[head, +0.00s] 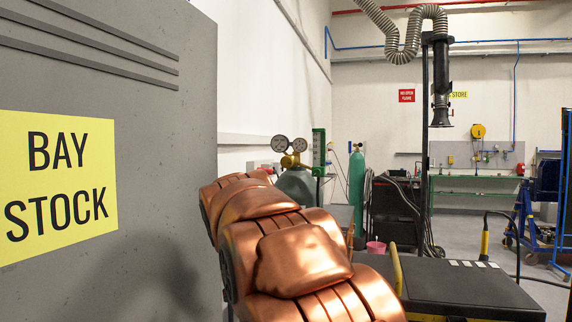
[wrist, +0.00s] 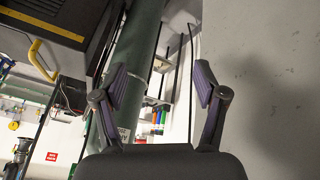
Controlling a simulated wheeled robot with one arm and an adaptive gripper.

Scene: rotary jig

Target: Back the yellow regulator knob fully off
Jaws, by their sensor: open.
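In the head view a regulator with two round gauges (head: 290,145) sits on top of a grey-green cylinder (head: 297,186), beyond my copper-coloured arm. A small yellow or brass-coloured part (head: 290,161) shows just under the gauges; I cannot tell whether it is the knob. My gripper is hidden in the head view. In the wrist view my gripper (wrist: 160,80) is open, its two fingers apart with nothing held. A grey-green cylinder body (wrist: 138,50) shows behind and between the fingers. No yellow knob can be made out in the wrist view.
A grey cabinet (head: 150,160) with a yellow BAY STOCK sign fills the left; its plain side (wrist: 270,80) is close to the right finger in the wrist view. A green flowmeter-like block (head: 319,152) and green cylinder (head: 356,185) stand beyond. A black-topped unit (head: 455,285) is at right.

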